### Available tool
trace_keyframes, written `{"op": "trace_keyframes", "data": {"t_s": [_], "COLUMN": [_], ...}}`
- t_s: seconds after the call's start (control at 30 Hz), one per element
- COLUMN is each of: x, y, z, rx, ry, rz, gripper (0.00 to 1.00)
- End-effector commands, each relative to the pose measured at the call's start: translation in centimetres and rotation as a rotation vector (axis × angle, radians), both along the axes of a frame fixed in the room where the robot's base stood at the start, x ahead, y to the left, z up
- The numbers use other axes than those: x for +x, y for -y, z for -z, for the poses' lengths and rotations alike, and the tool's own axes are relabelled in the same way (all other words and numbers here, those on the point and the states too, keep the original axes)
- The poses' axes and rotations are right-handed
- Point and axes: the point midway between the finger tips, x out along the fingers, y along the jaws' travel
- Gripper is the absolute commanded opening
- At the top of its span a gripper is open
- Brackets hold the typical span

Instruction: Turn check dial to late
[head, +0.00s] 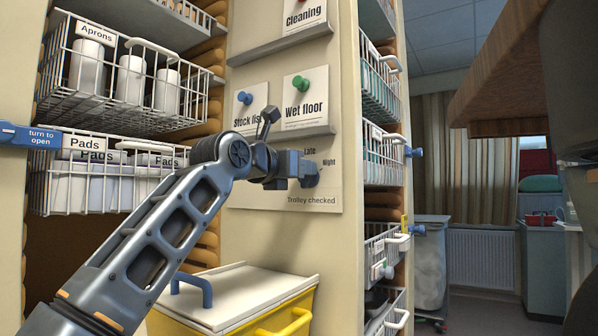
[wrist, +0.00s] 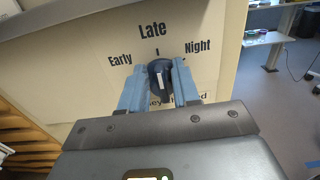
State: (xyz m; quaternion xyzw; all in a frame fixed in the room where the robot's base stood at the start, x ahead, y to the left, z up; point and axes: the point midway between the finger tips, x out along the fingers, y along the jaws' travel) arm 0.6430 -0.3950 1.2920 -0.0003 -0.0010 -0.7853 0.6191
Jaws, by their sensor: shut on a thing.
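The check dial is a dark round knob on a pale panel labelled "Trolley checked" (head: 312,200). In the wrist view the dial (wrist: 158,72) sits below the word Late, with Early to its left and Night to its right. A pale line on the knob runs nearly upright, roughly in line with the Late tick. My gripper (wrist: 159,85) is shut on the dial, one blue finger on each side. In the head view my gripper (head: 302,170) reaches the panel from the left and hides most of the dial and the word Early.
Cards reading Stock list (head: 247,112) and Wet floor (head: 305,103) hang on pegs above the panel. Wire baskets (head: 130,80) stand at the left, with more to the right. A yellow bin (head: 245,305) with a pale lid is below.

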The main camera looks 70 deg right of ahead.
Motion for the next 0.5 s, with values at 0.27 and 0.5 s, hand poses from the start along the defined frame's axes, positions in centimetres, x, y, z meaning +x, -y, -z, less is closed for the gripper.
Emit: {"op": "trace_keyframes", "data": {"t_s": [0.27,0.5], "x": [-0.1,-0.05], "y": [0.15,0.08], "z": [0.2,0.11], "rx": [0.005,0.003], "ry": [-0.001,0.0], "rz": [0.003,0.001], "gripper": [0.38,0.56]}}
